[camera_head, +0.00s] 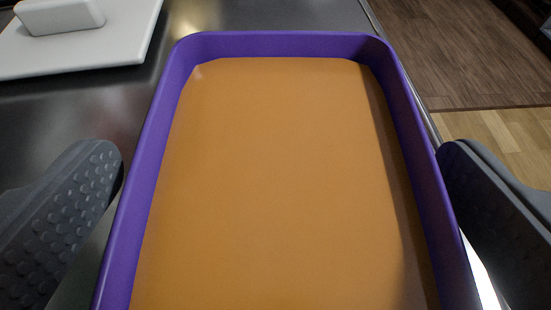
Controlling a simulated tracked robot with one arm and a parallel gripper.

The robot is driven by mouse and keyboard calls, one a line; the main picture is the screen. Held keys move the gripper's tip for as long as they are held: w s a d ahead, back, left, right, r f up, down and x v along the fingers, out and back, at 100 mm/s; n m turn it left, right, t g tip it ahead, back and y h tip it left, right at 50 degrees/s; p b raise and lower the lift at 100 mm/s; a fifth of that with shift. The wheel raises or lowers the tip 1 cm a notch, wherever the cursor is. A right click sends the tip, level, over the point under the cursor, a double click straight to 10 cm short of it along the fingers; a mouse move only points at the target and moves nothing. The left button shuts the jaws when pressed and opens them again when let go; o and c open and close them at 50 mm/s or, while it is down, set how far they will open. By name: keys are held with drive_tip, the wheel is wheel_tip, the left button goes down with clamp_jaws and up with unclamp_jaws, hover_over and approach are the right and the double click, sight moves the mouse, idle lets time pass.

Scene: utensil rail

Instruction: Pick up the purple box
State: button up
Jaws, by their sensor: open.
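The purple box (150,170) is an open tray-like box with purple walls and an orange inner floor (275,180). It fills the middle of the view, and its near end is cut off by the bottom edge. My gripper (282,180) is open, with one grey finger (70,215) left of the box and the other (490,215) right of it. The left finger shows a studded pad and the right finger appears close to the right wall. I cannot tell whether either finger touches the box. Nothing lies in the visible part of the box.
The box rests on a dark shiny counter (260,15). A white board (110,50) with a white block (60,14) on it is at the upper left. The counter's edge runs close along the box's right side, with wooden floor (460,50) beyond.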

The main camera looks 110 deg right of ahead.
sight(290, 257)
drive_tip(key=shift+c, duration=0.3)
drive_tip(key=c, duration=1.2)
drive_tip(key=shift+r, duration=0.1)
wheel_tip(290, 257, up, 3)
drive_tip(key=shift+r+p, duration=0.15)
drive_tip(key=shift+p, duration=0.35)
drive_tip(key=shift+s+r, duration=0.1)
drive_tip(key=shift+s, duration=0.15)
drive_tip(key=s+a, duration=0.1)
drive_tip(key=s, duration=0.4)
drive_tip(key=s+a+r, duration=0.1)
drive_tip(key=s, duration=0.4)
drive_tip(key=s+a, duration=0.1)
drive_tip(key=s, duration=0.4)
drive_tip(key=shift+a+r+p, duration=0.15)
drive_tip(key=shift+p, duration=0.2)
